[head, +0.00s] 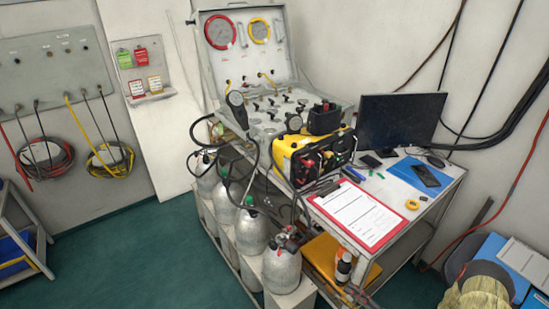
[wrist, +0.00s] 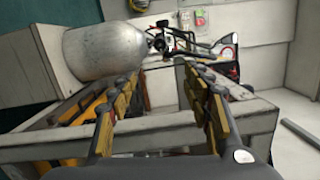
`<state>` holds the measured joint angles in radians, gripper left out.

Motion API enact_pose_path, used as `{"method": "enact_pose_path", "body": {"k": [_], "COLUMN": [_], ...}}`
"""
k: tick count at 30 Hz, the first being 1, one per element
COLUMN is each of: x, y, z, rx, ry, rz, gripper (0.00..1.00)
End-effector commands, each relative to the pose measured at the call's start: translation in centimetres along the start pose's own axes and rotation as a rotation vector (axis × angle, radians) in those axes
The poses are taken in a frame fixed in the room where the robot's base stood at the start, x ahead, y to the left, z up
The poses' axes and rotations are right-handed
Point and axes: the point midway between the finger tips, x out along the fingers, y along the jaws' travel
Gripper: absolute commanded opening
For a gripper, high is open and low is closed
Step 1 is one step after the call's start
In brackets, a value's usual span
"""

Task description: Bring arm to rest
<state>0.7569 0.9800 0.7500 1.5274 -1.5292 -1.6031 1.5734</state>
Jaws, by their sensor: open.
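My gripper (wrist: 162,80) shows in the wrist view with its two padded fingers spread apart and nothing between them. I cannot make out the gripper or arm clearly in the head view. In the wrist view a silver gas cylinder (wrist: 100,50) is beyond the left finger, and a pale frame edge (wrist: 60,148) runs across behind the fingers. Whether the fingers touch anything I cannot tell. In the head view the diver air panel (head: 270,100), a grey open case with gauges in its lid, stands on the bench.
Several silver cylinders (head: 283,268) stand in front of the bench. A yellow-black unit (head: 305,155), a red clipboard (head: 358,212), a monitor (head: 403,120) and a phone (head: 425,175) are on the bench. Hoses hang around the cylinders. Green floor (head: 130,260) is clear at left.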

Motion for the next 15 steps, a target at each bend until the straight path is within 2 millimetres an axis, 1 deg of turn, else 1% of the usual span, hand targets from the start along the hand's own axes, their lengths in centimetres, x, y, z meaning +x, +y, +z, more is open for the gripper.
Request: {"method": "enact_pose_path", "body": {"k": [3, 8, 11, 15], "x": [0.0, -0.3, -0.8, -2.2], "y": [1.6, 4.3, 6.5, 10.2], "z": [-0.1, -0.8, -1.2, -1.8], "rx": [-0.063, -0.152, -0.204, -0.273], "ry": [0.001, 0.023, 0.041, 0.064], "rz": [0.058, 0.161, 0.249, 0.404], "gripper": [0.49, 0.49, 0.49, 0.49]}}
